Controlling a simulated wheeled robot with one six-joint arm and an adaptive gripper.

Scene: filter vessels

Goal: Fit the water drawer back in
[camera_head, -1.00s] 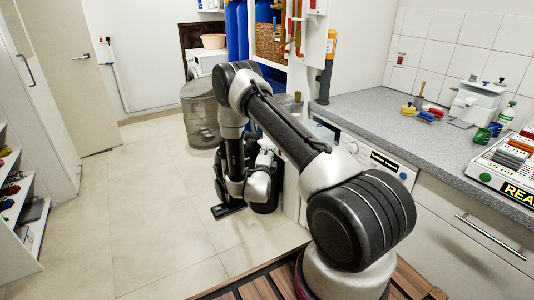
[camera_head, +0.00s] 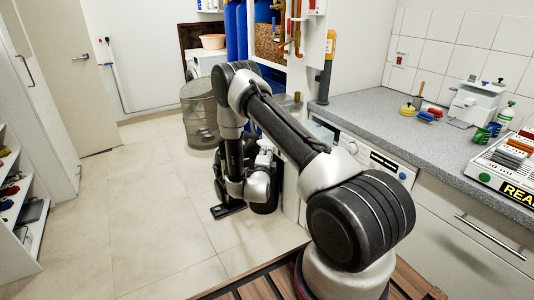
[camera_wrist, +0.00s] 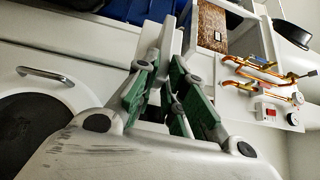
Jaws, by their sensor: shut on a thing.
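My gripper (camera_wrist: 166,66) shows in the wrist view, its two green-padded fingers close together. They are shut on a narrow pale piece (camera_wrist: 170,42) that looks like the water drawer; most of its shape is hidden. In the head view my arm reaches down in front of the left end of the counter, and the fingers and what they hold are hidden behind my own links. A white machine (camera_head: 353,152) with a control panel stands under the counter. A dark gap shows at the left of its panel, partly behind my arm; I cannot tell if it is the drawer's opening.
A mesh bin (camera_head: 199,112) stands on the floor behind my arm. Copper pipes with valves (camera_wrist: 262,72) and blue tanks (camera_head: 236,30) are at the back. The grey counter (camera_head: 372,112) is at right. The tiled floor (camera_head: 150,210) at left is clear.

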